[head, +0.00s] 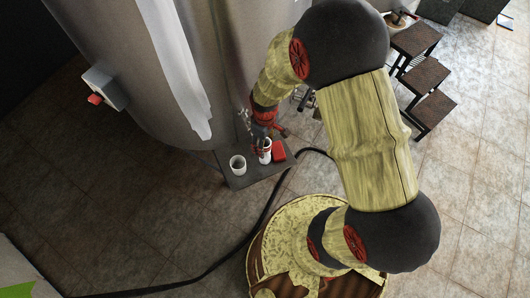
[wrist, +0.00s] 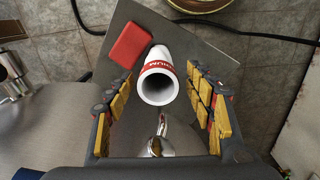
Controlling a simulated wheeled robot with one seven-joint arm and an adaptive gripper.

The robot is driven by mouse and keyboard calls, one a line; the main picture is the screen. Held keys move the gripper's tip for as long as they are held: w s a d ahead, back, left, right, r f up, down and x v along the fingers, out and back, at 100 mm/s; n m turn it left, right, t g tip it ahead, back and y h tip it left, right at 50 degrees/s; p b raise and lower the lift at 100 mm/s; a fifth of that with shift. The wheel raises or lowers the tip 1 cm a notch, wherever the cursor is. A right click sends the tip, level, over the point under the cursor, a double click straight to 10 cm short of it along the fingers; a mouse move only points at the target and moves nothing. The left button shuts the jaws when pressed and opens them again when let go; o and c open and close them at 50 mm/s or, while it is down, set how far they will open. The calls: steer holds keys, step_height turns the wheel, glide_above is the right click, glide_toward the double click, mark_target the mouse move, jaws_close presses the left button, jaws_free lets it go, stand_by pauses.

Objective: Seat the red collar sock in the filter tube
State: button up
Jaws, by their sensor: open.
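A white, open-topped cylinder with a red lettered band (wrist: 158,84) stands on a grey shelf (wrist: 205,45); I take it for the red collar sock. The cylinder also shows in the head view (head: 265,154), partly covered by my gripper. My gripper (wrist: 160,112) is open, with its yellow-padded fingers on either side of the cylinder and gaps between. In the head view, my gripper (head: 262,146) is just above the shelf. I cannot make out the filter tube for certain.
A red block (wrist: 130,45) lies beside the cylinder. A shiny metal part (wrist: 158,145) shows between the fingers. The large steel tank (head: 130,60) stands close by; dark steps (head: 425,75) are at right.

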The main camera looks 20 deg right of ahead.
steer(key=f, duration=0.2)
steer(key=f+b, duration=0.1)
steer(key=shift+w+f, duration=0.2)
steer(key=shift+f, duration=0.15)
steer(key=shift+c, duration=1.4)
steer(key=c, duration=1.1)
steer(key=shift+o, duration=0.2)
steer(key=shift+r, duration=0.1)
